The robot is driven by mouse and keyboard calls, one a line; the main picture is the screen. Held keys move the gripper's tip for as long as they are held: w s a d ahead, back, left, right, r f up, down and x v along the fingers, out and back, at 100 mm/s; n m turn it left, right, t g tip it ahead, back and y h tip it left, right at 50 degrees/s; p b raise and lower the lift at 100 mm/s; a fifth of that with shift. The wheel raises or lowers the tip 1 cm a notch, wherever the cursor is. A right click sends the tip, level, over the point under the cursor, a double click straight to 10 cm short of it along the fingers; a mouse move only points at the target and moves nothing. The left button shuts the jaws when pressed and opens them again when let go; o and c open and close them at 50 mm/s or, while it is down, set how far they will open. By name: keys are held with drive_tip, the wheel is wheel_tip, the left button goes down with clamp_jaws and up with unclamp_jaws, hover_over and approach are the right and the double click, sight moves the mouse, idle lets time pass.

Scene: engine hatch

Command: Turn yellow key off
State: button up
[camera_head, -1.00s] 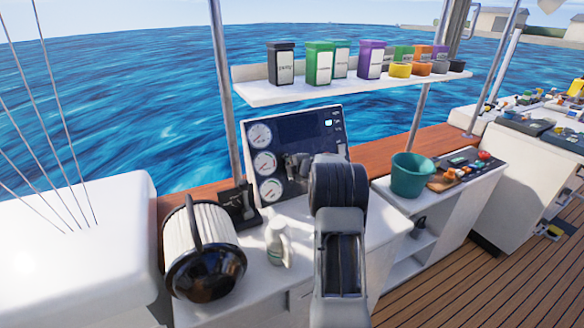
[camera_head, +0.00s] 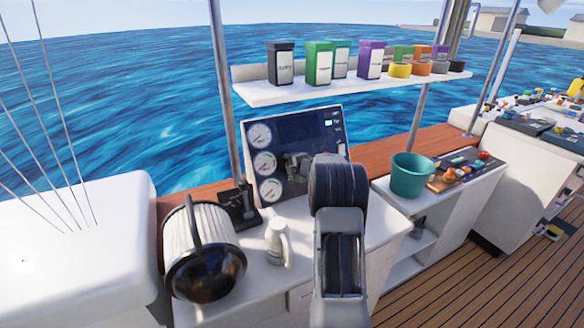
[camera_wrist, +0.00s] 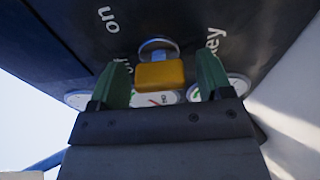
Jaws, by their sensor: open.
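The yellow key (camera_wrist: 160,74) is a small yellow block in front of a round metal ring on the dark instrument panel in the wrist view. My gripper (camera_wrist: 163,76) has its two green fingers apart, one on each side of the key, with gaps showing between the fingers and the key. White lettering, partly reading "on" and "key", shows on the panel near it. In the head view the dark instrument panel (camera_head: 310,128) with round white gauges stands at the back of the counter. My arm and gripper are in front of it, and I cannot make out the key there.
A black lever unit (camera_head: 238,208) is beside the panel. A shelf (camera_head: 340,88) with bins is above. A teal bucket (camera_head: 409,176) stands right.

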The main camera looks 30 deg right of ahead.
drive_tip(key=v, duration=1.4)
idle(0.4)
